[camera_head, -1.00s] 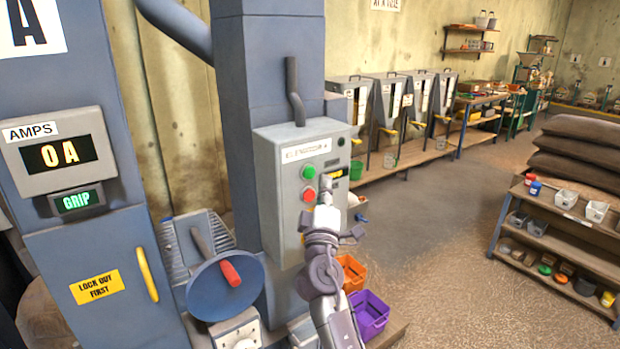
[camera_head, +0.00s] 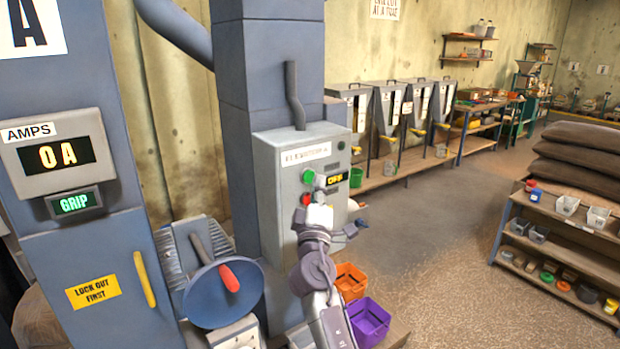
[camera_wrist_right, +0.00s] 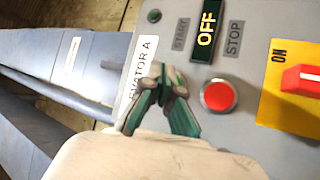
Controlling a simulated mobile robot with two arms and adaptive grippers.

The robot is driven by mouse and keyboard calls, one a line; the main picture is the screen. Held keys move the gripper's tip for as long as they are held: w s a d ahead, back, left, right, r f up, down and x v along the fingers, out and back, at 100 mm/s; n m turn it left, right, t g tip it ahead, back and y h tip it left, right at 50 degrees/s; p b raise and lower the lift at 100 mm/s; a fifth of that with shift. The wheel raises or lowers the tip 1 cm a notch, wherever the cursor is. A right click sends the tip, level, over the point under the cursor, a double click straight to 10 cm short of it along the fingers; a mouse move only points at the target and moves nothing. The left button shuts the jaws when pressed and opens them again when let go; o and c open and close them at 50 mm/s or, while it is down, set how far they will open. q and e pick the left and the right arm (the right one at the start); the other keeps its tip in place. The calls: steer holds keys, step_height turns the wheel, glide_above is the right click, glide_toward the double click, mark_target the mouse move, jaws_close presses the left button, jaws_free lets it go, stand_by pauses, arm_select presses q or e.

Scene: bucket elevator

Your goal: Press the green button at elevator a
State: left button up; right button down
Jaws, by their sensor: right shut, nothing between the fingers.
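The grey control box (camera_head: 272,190) for elevator A stands on the blue column in the head view. Its green button (camera_head: 308,176) shows just above my right gripper (camera_head: 320,182). The red button (camera_head: 305,199) below it is partly covered by the gripper. In the right wrist view my right gripper (camera_wrist_right: 160,82) is shut and empty, its tips over the panel beside the "ELEVATOR A" label (camera_wrist_right: 142,65). There the red button (camera_wrist_right: 218,96) and the lit "OFF" display (camera_wrist_right: 207,28) show, while the green button is hidden behind the fingers. I cannot tell whether the tips touch it. My left gripper is out of view.
A yellow plate with a red switch (camera_wrist_right: 302,79) sits beside the red button in the wrist view. A blue wheel with a red handle (camera_head: 228,278) is left of the box. Orange (camera_head: 351,281) and purple (camera_head: 368,320) bins stand below. Floor to the right is clear.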

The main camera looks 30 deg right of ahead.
stand_by(0.8)
steer(key=shift+w+b, duration=0.4)
steer(key=shift+w, duration=0.05)
steer(key=shift+w+a+b, duration=0.1)
steer(key=shift+w+b, duration=0.35)
steer(key=shift+b, duration=0.05)
stand_by(0.5)
steer(key=shift+s, duration=0.15)
steer(key=shift+s+p, duration=0.35)
steer(key=shift+s, duration=0.4)
